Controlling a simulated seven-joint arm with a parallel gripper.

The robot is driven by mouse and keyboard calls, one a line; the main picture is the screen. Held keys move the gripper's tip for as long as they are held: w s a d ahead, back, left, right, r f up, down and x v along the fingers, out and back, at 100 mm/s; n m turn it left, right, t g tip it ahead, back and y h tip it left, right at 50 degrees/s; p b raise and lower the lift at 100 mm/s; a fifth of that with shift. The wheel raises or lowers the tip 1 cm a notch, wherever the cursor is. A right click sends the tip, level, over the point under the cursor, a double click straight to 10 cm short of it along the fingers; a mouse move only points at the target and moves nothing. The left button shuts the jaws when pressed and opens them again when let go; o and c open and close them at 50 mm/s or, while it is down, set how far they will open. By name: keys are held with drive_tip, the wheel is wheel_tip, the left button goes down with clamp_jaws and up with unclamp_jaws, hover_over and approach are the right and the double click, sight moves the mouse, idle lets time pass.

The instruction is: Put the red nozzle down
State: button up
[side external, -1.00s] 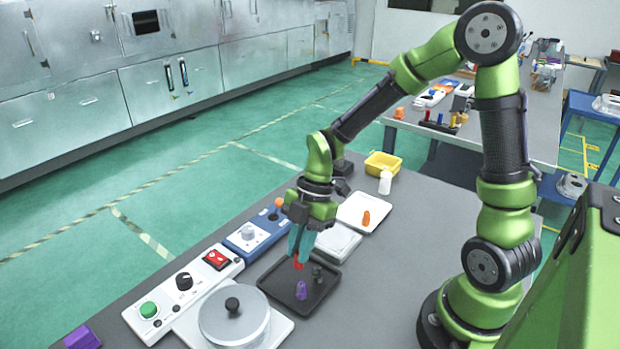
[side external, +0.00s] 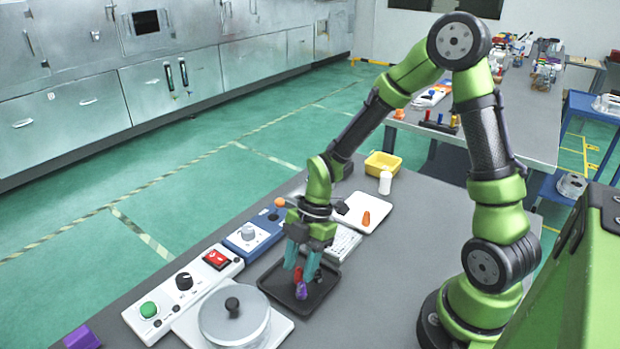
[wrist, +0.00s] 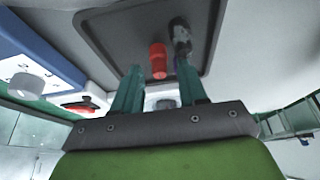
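The red nozzle (side external: 298,274) is at the dark tray (side external: 268,285), between the spread teal fingers of my gripper (side external: 302,268). In the wrist view the red nozzle (wrist: 158,60) shows in the gap between the two fingertips, with space on both sides, seen against the tray (wrist: 112,40). My gripper is open and low over the tray. A purple nozzle (side external: 301,291) stands in front of the red one in the side view. A dark grey nozzle (wrist: 180,35) is close by the right finger in the wrist view; my gripper hides it in the side view.
A lidded round pot (side external: 233,315) stands left of the tray. A control box with green and red buttons (side external: 183,292) and a blue box (side external: 254,236) line the table edge. A white tray with an orange nozzle (side external: 366,219) lies behind. The table right of the tray is clear.

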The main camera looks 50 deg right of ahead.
drive_tip(key=v, duration=1.1)
drive_tip(key=s+r+m+t+h, duration=0.1)
drive_tip(key=s+r+m+t, duration=0.2)
drive_tip(key=m, duration=0.8)
drive_tip(key=s+r+m+t+h, duration=0.1)
drive_tip(key=s+r+m+t, duration=0.3)
drive_tip(key=m, duration=0.7)
wheel_tip(320, 180, up, 5)
drive_tip(key=shift+s+a+f+h, duration=0.2)
drive_tip(key=shift+s+a+h, duration=0.15)
drive_tip(key=shift+s, duration=0.65)
